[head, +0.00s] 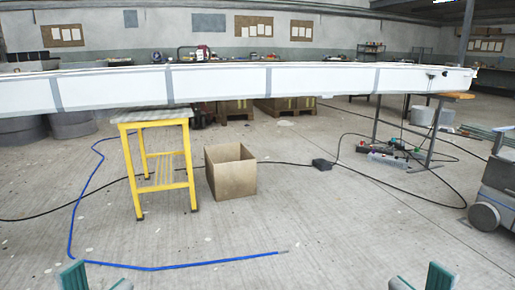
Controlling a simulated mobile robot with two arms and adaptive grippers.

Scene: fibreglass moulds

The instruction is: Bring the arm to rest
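My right gripper (420,280) shows at the bottom edge of the head view, right of the middle. Its two green-and-grey fingertips stand apart with bare floor between them. My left gripper (97,279) shows at the bottom left, also with its fingertips apart and nothing between them. Only the tips of both grippers are in view; the arms are hidden below the frame. Neither gripper touches anything that I can see.
A long white mould (220,84) spans the view, above a yellow stool (187,165) and a trestle. An open cardboard box (232,180), a blue hose (72,215) and black cables lie on the floor. A grey wheeled machine (497,190) stands right. The near middle floor is mostly clear.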

